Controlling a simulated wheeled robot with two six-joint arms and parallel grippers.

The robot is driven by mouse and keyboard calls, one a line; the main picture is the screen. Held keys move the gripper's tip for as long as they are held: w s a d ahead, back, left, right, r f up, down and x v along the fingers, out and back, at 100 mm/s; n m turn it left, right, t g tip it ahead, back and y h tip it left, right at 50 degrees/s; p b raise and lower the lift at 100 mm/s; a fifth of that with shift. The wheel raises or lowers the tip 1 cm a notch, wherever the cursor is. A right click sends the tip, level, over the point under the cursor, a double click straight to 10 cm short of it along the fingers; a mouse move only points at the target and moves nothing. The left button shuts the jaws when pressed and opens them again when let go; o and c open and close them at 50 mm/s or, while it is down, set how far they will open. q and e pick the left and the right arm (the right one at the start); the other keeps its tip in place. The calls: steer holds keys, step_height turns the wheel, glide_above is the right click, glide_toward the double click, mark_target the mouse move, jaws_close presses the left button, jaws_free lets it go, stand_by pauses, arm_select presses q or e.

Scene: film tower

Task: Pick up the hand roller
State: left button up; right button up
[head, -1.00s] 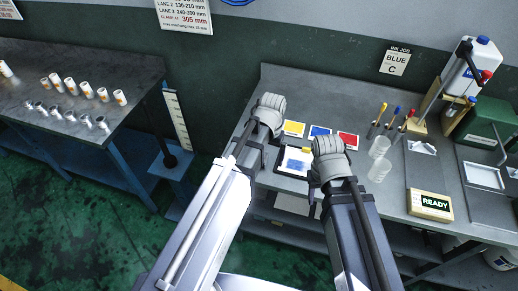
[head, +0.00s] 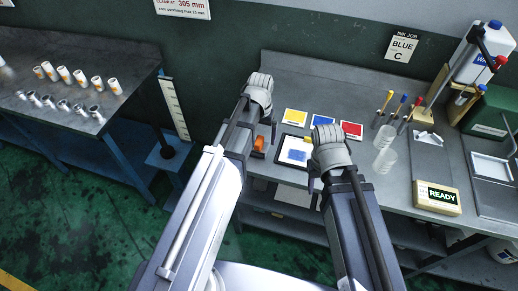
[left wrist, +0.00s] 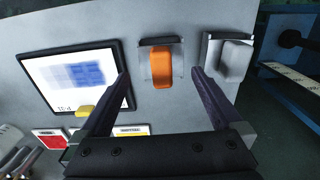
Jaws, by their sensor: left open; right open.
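An orange-handled tool (left wrist: 162,68), which looks like the hand roller, rests on the grey bench in a small clear or grey holder; its roller end is hard to make out. Its orange part also shows in the head view (head: 259,145), beside my left arm. My left gripper (left wrist: 159,75) is open and empty, its two fingertips on either side of the orange part in the left wrist view, apart from it. In the head view my arm mostly hides this gripper. My right gripper (head: 317,180) is open beside the framed print, its fingers partly hidden.
A black-framed sheet with a blue print (left wrist: 75,75) lies beside the tool, and a grey block (left wrist: 230,58) stands on its other side. Yellow (head: 296,117), blue (head: 322,121) and red (head: 351,130) cards lie behind. Clear cups (head: 384,150) stand to the right.

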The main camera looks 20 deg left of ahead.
mark_target(259, 140)
arm_select(q)
steer(key=f+b, duration=0.4)
steer(key=f, duration=0.1)
steer(key=shift+s+a+f+b, duration=0.1)
steer(key=shift+s+a+b, duration=0.05)
steer(key=shift+s+b, duration=0.2)
steer(key=shift+c, duration=0.2)
steer(key=c, duration=1.4)
step_height(259, 140, up, 10)
steer(key=p, duration=1)
steer(key=shift+r, duration=0.2)
steer(key=shift+c, duration=0.2)
steer(key=shift+f, duration=0.1)
steer(key=o, duration=1.1)
steer(key=c, duration=0.7)
